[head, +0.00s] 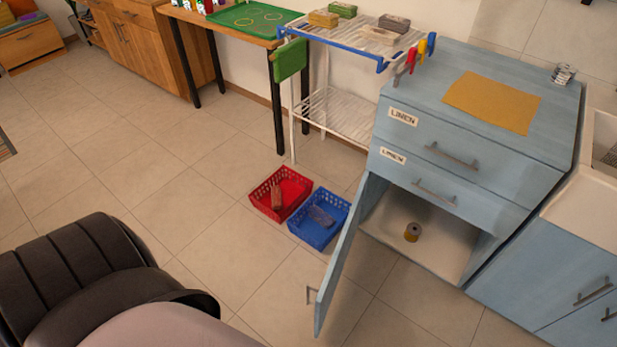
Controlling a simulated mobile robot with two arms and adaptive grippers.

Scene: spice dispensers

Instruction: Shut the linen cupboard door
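The linen cupboard (463,223) is a light blue cabinet at the right, with two closed drawers above an open compartment. Both drawers carry "LINEN" labels. Its door (343,262) stands wide open, swung out toward the front from the left side of the compartment. A handle (309,295) shows near the door's lower free edge. Neither of my grippers is in view.
A red basket (265,199) and a blue basket (306,236) sit on the floor left of the door, each holding an item. A white rack (338,118) stands behind them. A yellow cloth (492,101) lies on the cabinet top. The tiled floor at left is mostly clear.

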